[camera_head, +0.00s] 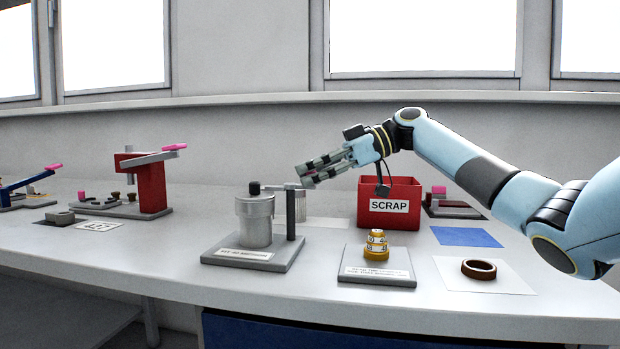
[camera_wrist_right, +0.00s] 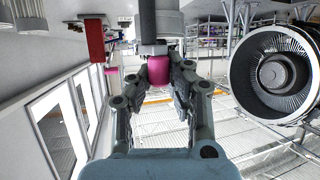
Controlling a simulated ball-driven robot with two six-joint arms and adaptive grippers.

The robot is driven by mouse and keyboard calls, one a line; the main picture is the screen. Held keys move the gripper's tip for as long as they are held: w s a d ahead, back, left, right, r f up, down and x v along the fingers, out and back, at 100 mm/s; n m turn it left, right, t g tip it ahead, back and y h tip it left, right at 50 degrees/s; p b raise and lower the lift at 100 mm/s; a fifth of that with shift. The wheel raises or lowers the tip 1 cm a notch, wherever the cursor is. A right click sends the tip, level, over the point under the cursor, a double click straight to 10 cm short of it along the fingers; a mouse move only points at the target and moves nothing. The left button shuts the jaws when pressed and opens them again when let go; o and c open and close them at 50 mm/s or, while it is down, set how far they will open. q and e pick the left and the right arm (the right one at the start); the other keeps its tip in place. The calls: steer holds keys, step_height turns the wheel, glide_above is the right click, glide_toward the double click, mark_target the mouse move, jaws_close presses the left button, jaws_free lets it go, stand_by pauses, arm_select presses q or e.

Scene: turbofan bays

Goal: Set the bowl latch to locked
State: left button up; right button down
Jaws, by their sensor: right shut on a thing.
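A grey metal bowl (camera_head: 256,222) with a black knob (camera_head: 254,188) on top stands on a grey base plate (camera_head: 270,258) with a label too small to read. A dark post (camera_head: 295,213) rises beside it. My right gripper (camera_head: 306,177) is just above and right of the post's top, its arm coming in from the right. In the right wrist view my gripper (camera_wrist_right: 158,82) is shut on a pink handle (camera_wrist_right: 158,70), below a dark bar (camera_wrist_right: 148,22) and a grey cylinder. The pink handle is hidden in the head view. My left gripper is not in view.
A red SCRAP bin (camera_head: 389,220) stands behind right. A yellow dial piece (camera_head: 376,245) on a plate, a brown ring (camera_head: 479,269) and a blue mat (camera_head: 466,237) lie to the right. A red press (camera_head: 150,185) with a pink-tipped lever stands left. Bench is clear between press and bowl.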

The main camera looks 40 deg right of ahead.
steer(key=shift+d, duration=0.1)
steer(key=c, duration=1.2)
jaws_free()
steer(key=shift+s+d, duration=0.1)
steer(key=shift+d, duration=0.1)
steer(key=v, duration=1.1)
steer(key=shift+d+r, duration=0.2)
steer(key=shift+d, duration=0.05)
steer(key=shift+s+r, duration=0.1)
steer(key=shift+s, duration=0.05)
